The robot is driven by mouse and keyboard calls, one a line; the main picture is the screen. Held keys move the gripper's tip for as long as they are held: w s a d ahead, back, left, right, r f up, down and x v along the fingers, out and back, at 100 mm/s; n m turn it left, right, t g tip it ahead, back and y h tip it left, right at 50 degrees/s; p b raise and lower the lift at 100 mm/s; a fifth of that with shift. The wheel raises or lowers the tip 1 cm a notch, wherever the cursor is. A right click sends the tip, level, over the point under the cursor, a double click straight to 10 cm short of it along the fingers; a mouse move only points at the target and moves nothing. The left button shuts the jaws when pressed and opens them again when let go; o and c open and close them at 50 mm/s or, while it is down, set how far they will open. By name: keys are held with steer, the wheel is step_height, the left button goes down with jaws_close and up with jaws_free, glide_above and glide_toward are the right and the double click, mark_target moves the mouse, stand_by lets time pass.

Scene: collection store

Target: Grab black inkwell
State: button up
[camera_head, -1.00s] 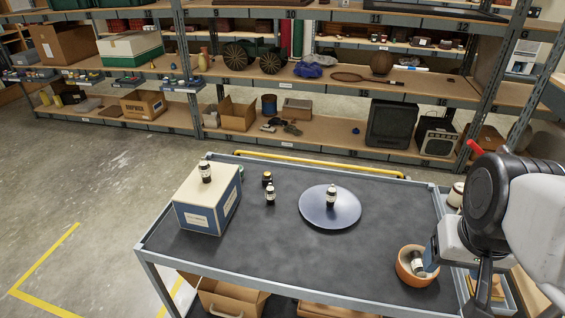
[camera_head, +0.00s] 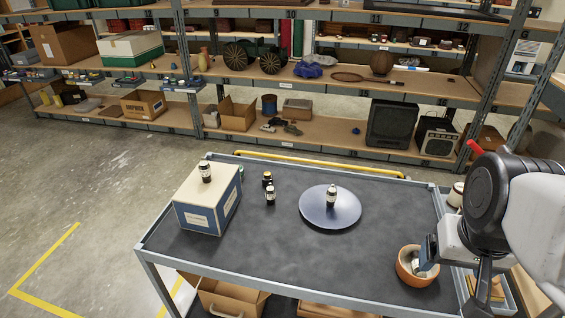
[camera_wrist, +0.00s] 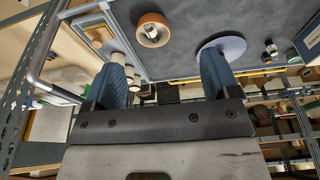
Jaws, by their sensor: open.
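Several small dark bottles with pale labels show in the head view; I cannot tell which is the black inkwell. One bottle (camera_head: 205,172) stands on the blue-and-white box (camera_head: 198,220). Two more, a nearer one (camera_head: 270,196) and one behind it (camera_head: 267,179), stand on the trolley. Another (camera_head: 331,197) stands upright on the blue plate (camera_head: 312,212). An orange bowl (camera_head: 403,274) holds a small bottle (camera_wrist: 149,32), tilted and partly hidden. My gripper (camera_wrist: 162,62) is open and empty, its blue fingers apart. In the head view it is beside and partly over the bowl.
The dark trolley top (camera_head: 290,258) has a raised rim and free room at its middle and front. A grey tray (camera_head: 506,301) with items lies at the right, partly behind my arm. A yellow rail (camera_head: 320,165) runs along the far edge. Loaded shelves stand beyond.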

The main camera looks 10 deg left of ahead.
steer(key=w+a+f+m+g+y, duration=0.2)
steer(key=w+a+m+y, duration=0.3)
steer(key=w+a, duration=0.95)
steer(key=m+y, duration=0.7)
steer(key=m, duration=0.2)
glide_above(268, 173)
steer(key=s+d, duration=0.9)
steer(key=d, duration=0.2)
step_height(268, 173, down, 13)
steer(key=w+a+f+m, duration=0.1)
steer(key=w+a+f, duration=0.1)
steer(key=f, duration=0.1)
steer(key=w+a+f+m+t, duration=0.1)
steer(key=w+a+f+m, duration=0.1)
steer(key=w+a+f, duration=0.1)
steer(key=w+a+f+m+y, duration=0.1)
steer(key=w+a+f+m, duration=0.1)
steer(key=w+a+f, duration=0.1)
steer(key=shift+f, duration=0.75)
steer(key=shift+w+a+f+m+t, duration=0.2)
steer(key=shift+f+m+t, duration=0.1)
steer(key=shift+m+t, duration=0.1)
steer(key=shift+x, duration=2.45)
